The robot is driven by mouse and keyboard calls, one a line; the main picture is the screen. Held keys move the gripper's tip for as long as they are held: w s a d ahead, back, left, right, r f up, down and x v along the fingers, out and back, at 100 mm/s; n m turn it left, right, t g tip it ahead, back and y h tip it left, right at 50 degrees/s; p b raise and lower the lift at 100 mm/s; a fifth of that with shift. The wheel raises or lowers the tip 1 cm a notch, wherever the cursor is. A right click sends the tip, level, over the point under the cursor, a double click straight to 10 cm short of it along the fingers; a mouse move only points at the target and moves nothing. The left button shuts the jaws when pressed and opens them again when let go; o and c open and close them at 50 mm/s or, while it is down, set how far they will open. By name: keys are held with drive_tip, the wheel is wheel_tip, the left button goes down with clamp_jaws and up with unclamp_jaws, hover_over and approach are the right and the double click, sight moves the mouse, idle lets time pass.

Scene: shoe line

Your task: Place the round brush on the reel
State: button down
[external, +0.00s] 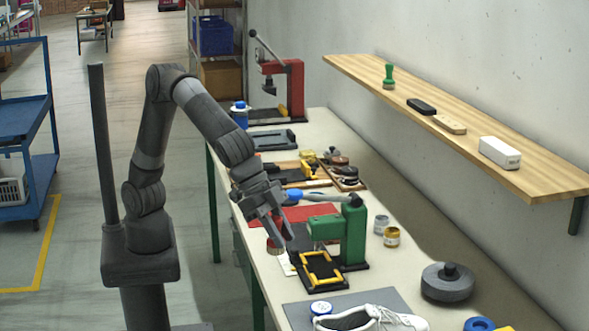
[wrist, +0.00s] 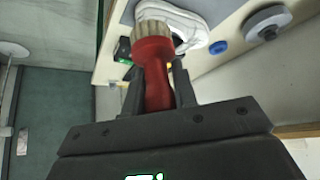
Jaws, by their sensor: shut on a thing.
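My gripper (wrist: 158,85) is shut on the red handle of the round brush (wrist: 153,55). The brush's pale bristles point away from my palm. In the external view my gripper (external: 274,226) hangs over the near left edge of the bench, and the brush (external: 275,246) shows only as a small reddish piece below the fingers. A grey round disc with a dark hub, which looks like the reel (external: 447,285), lies flat on the bench at the right, well apart from the brush. It also shows at the top right of the wrist view (wrist: 268,20).
A green press (external: 350,232) with a yellow-framed black base stands beside my gripper. A white shoe (external: 368,319) lies on a grey mat (external: 388,298) at the front. A blue round item (external: 478,325) and two small jars (external: 391,237) stand nearby. A wall shelf (external: 460,120) overhangs the right.

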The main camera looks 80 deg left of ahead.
wheel_tip(320, 180, down, 8)
hover_over(325, 308)
wheel_tip(325, 308, down, 6)
drive_tip(key=shift+w+d+f, duration=0.1)
drive_tip(key=shift+d+f, duration=0.05)
drive_tip(key=shift+f, duration=2.05)
drive_tip(key=shift+f, duration=0.15)
drive_tip(key=c, duration=1.2)
unclamp_jaws()
drive_tip(key=shift+o, duration=0.2)
drive_tip(key=shift+r, duration=0.35)
drive_tip(key=v, duration=1.1)
drive_tip(key=shift+s+a+r, duration=0.15)
drive_tip(key=shift+s+a, duration=0.1)
